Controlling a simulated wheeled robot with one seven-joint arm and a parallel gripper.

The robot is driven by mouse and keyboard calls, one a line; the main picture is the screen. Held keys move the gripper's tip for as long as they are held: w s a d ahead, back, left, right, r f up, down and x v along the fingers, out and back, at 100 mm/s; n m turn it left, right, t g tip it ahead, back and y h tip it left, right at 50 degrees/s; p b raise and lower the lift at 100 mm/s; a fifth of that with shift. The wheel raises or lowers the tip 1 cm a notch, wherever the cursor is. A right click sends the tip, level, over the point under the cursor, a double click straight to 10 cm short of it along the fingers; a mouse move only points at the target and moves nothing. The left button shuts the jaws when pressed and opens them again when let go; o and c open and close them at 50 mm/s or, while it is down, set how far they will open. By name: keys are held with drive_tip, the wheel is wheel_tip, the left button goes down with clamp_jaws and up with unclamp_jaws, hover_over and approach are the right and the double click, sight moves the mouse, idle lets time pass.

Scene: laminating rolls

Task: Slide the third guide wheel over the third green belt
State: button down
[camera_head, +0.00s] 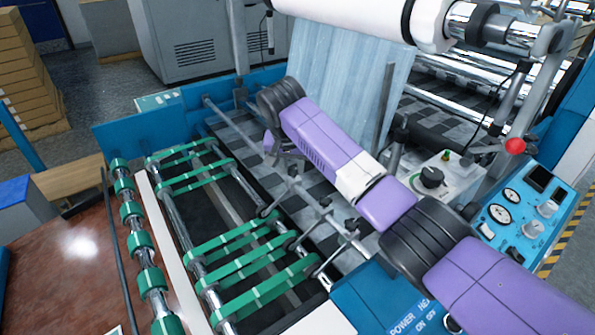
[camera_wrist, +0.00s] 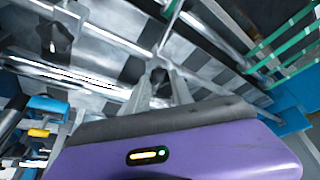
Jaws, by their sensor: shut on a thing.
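Several green belts run over rollers at the left of the machine; one of the front group (camera_head: 232,237) shows clearly, and belts also show in the wrist view (camera_wrist: 280,45). Small guide wheels on thin metal arms, one of them here (camera_head: 265,212), sit near the right ends of the front belts. My gripper (camera_wrist: 158,82) is shut on a small dark knob (camera_wrist: 158,74), which seems to belong to a guide wheel holder on a metal bar. In the head view, my arm partly hides my gripper, near the bar's far end. Which wheel is held I cannot tell.
A white film roll (camera_head: 350,12) with a hanging sheet stands behind my arm. A control box with a black knob (camera_head: 432,178) and a blue gauge panel (camera_head: 520,215) stand at the right. A blue side frame (camera_head: 150,125) bounds the machine's far side.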

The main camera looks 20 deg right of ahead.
drive_tip(key=shift+w+d+r, duration=0.1)
drive_tip(key=shift+w, duration=0.05)
drive_tip(key=c, duration=1.1)
unclamp_jaws()
drive_tip(key=shift+b+v, duration=0.4)
drive_tip(key=shift+v, duration=3.5)
